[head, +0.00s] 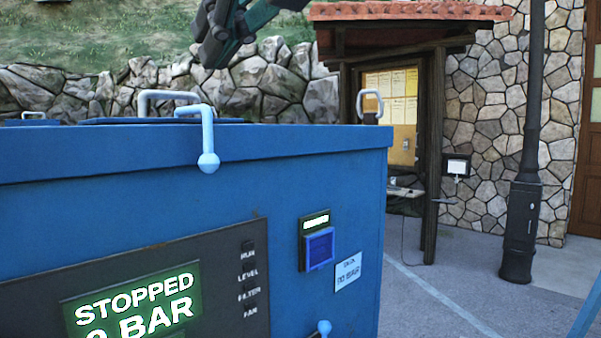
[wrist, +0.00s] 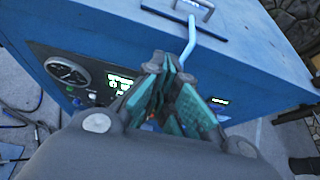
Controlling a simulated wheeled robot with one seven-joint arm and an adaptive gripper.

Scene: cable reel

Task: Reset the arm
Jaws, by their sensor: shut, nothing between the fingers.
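My gripper (head: 222,35) shows at the top of the head view, dark with teal parts, raised above the blue machine and cut off by the frame's upper edge. In the wrist view its fingers (wrist: 165,75) come together with nothing held between them. They point toward the blue machine (wrist: 250,70), apart from it as far as I can tell. The machine (head: 130,150) fills the lower left of the head view.
A pale blue lever (head: 208,140) hangs over the machine's front edge. A lit panel (head: 135,305) reads STOPPED. Handles (head: 168,97) stand on top. A roofed notice board (head: 400,95) and a lamp post (head: 525,190) stand behind right. Paving (head: 450,285) lies open there.

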